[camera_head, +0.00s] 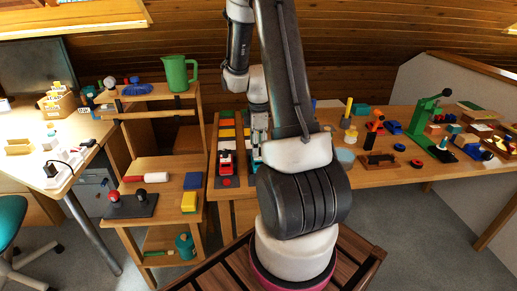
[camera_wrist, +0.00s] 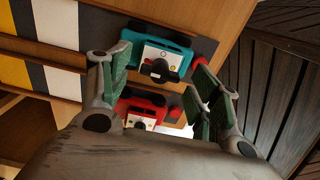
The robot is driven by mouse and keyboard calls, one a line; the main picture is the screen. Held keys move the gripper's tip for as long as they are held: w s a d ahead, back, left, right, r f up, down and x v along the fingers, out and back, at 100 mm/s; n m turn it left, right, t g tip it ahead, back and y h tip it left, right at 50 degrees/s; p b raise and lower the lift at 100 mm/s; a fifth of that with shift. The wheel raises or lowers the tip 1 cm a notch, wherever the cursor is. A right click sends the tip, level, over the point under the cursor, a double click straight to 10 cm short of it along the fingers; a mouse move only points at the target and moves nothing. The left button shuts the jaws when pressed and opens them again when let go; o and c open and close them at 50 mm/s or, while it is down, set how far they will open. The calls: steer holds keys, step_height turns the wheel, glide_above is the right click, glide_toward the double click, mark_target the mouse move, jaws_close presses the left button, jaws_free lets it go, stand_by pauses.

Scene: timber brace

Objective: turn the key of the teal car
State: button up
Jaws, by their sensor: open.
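The teal car (camera_wrist: 165,52) is near the top middle of the wrist view, with a pale end panel facing the camera. A dark knob-like part (camera_wrist: 158,70), possibly its key, sits on that panel; its turn angle is unclear. In the head view only a sliver of teal shows beside my arm. My gripper (camera_wrist: 161,68) is open, its green-padded fingers standing left and right of the teal car in the picture. No contact is visible. A red car (camera_wrist: 142,108) is lower in the wrist view, also between the fingers, and shows in the head view (camera_head: 226,160).
The cars are on a board with coloured lanes on the wooden bench (camera_head: 375,177). To the right are a green press (camera_head: 424,115) and several small items. A shelf with a green jug (camera_head: 178,73) stands left. My arm hides part of the bench.

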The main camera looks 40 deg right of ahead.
steer(key=shift+f, duration=0.75)
jaws_close()
